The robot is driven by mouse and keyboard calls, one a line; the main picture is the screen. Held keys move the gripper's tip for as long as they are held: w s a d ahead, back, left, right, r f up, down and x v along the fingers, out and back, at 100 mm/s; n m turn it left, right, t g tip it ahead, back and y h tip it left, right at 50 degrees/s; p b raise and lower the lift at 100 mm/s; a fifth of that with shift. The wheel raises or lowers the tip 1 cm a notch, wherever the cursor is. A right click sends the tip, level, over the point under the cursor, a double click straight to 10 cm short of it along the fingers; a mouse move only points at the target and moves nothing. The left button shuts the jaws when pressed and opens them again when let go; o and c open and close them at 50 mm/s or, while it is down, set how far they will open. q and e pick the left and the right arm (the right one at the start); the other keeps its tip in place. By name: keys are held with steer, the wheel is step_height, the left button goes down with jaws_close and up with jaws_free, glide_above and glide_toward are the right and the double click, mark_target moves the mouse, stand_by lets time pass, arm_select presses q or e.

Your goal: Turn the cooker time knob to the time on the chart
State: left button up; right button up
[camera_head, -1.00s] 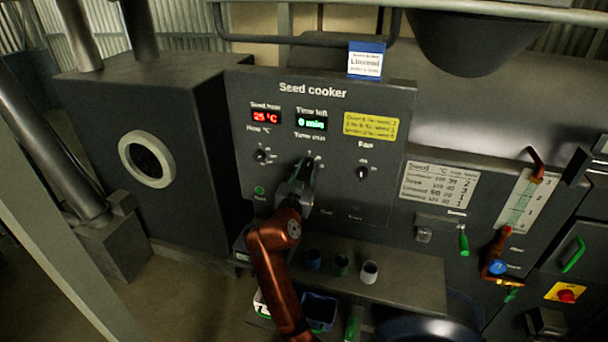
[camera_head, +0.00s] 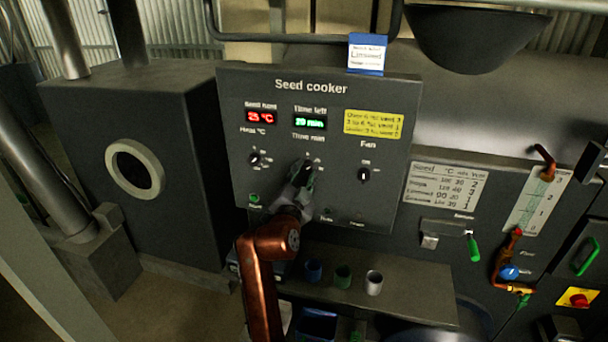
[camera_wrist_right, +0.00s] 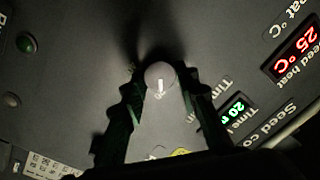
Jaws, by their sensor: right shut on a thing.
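The seed cooker panel (camera_head: 285,98) faces me in the head view. Its green time display (camera_head: 310,122) reads about 20 min, and the wrist view shows the same display (camera_wrist_right: 236,109). My right gripper (camera_head: 303,174) is at the time knob below that display and mostly hides it. In the right wrist view, the round grey knob (camera_wrist_right: 160,76) with a white pointer line sits between the two fingers, which are shut on it. The seed chart (camera_head: 440,186) is right of the panel; its small figures are hard to read. My left gripper is not in view.
A tag reading Linseed (camera_head: 366,55) stands above the panel. The red heat display (camera_head: 261,117) reads 25 °C, with the heat knob (camera_head: 254,158) left and the fan knob (camera_head: 364,174) right of my gripper. A shelf (camera_head: 415,290) with small cups juts out below.

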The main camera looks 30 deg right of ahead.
stand_by(0.3)
steer(key=o, duration=1.1)
steer(key=shift+o, duration=0.2)
steer(key=shift+a, duration=0.1)
steer(key=v, duration=0.7)
steer(key=shift+s, duration=0.15)
steer(key=shift+a, duration=0.2)
